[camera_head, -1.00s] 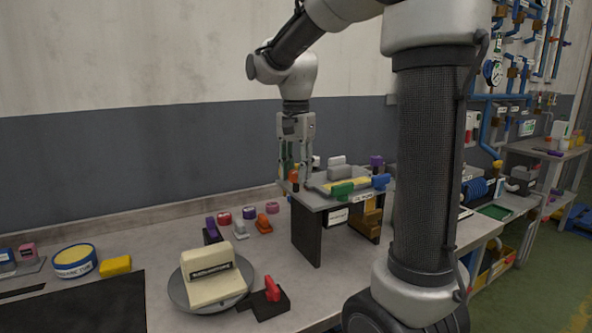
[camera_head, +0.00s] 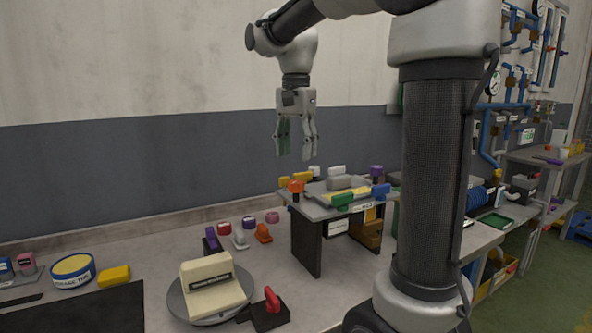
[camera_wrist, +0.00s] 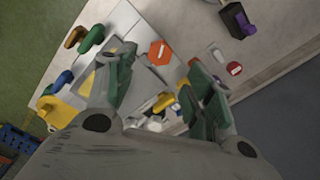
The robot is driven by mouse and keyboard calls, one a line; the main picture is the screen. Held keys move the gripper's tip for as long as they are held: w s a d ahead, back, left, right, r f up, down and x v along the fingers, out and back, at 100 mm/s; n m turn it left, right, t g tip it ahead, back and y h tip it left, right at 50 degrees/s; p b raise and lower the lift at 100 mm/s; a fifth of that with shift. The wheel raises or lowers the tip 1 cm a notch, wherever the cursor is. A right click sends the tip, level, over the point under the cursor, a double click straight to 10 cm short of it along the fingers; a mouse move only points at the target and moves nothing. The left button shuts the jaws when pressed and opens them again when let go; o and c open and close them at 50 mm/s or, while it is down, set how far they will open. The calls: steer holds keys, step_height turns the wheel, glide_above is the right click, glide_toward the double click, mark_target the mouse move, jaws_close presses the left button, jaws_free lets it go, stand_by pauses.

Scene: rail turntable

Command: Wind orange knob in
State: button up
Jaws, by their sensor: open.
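The orange knob (camera_head: 296,187) stands on a dark stem at the front left corner of the small raised platform (camera_head: 318,212). In the wrist view the orange knob (camera_wrist: 160,53) looks like a flat hexagon, seen from above between the finger tips. My gripper (camera_head: 296,156) points down above the knob, clear of it, with its fingers spread and nothing between them. Its green-padded fingers also fill the middle of the wrist view (camera_wrist: 160,68). How far the knob is wound in cannot be told.
Green (camera_head: 342,201) and blue (camera_head: 381,190) handles, a grey block (camera_head: 339,182) and a purple knob (camera_head: 376,171) crowd the platform. A turntable with a cream block (camera_head: 211,284) and a red-handled lever (camera_head: 271,299) stand on the bench in front. The air around the gripper is free.

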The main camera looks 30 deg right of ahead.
step_height(320, 180, up, 4)
steer(key=shift+r, duration=0.1)
stand_by(0.5)
steer(key=s+f+n+t, duration=0.2)
steer(key=s+f+n, duration=0.4)
steer(key=s, duration=0.4)
steer(key=s+d+f+n+t, duration=0.1)
steer(key=s+f+n+t, duration=0.1)
steer(key=s+f+n, duration=0.3)
steer(key=s+f, duration=0.3)
steer(key=s, duration=0.1)
steer(key=shift+s+d+f+n, duration=0.15)
steer(key=shift+s+d+n, duration=0.05)
steer(key=shift+s+n, duration=0.2)
